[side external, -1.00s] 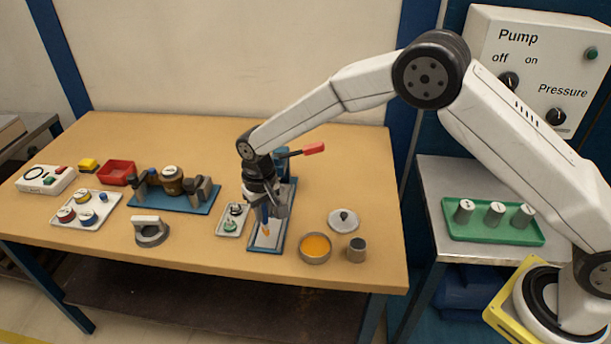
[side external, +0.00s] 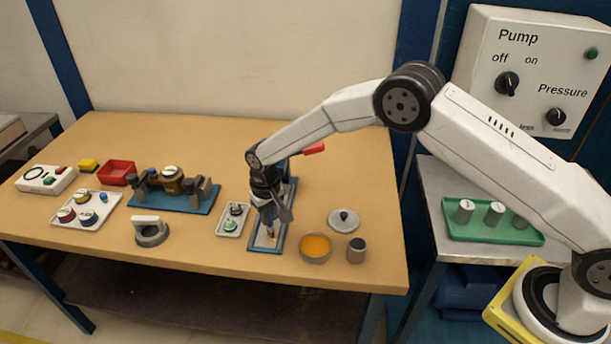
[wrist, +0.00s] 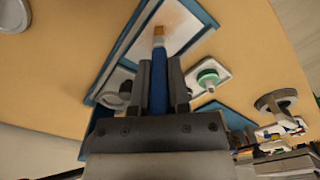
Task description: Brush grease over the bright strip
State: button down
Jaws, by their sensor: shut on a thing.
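My gripper (side external: 269,217) is shut on a brush, whose blue handle (wrist: 158,85) stands between the jaws in the wrist view. Its short tan-orange bristle tip (wrist: 159,32) points down at the bright strip (wrist: 178,42), a pale plate on a blue-edged base. The tip appears to be at the strip's surface; contact is hard to confirm. A faint orange tint shows on the strip near the tip. In the side view the gripper hides part of the strip (side external: 262,240). An open round pot of orange grease (side external: 315,248) stands to the right of the base.
A lid (side external: 343,220) and a grey cup (side external: 357,250) stand right of the pot. A small tray (side external: 229,228) with a green-based part sits close left of the base. A red-handled lever (side external: 314,149) rises behind my gripper.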

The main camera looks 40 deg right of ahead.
jog(key=shift+w+d, duration=2.15)
jog(key=shift+w, duration=0.05)
jog(key=shift+w+a, duration=0.3)
jog(key=shift+a, duration=0.05)
jog(key=shift+s+a, duration=3.6)
jog(key=shift+s, duration=0.1)
jog(key=shift+w+a, duration=0.2)
jog(key=shift+w, duration=0.3)
jog(key=shift+w+d, duration=3.45)
jog(key=shift+d, duration=0.05)
jog(key=shift+w+r, duration=0.1)
jog(key=shift+r, duration=0.15)
notch_tip(320, 180, up, 8)
jog(key=shift+f, duration=0.2)
jog(key=shift+s+a, duration=0.1)
jog(key=shift+s, duration=0.1)
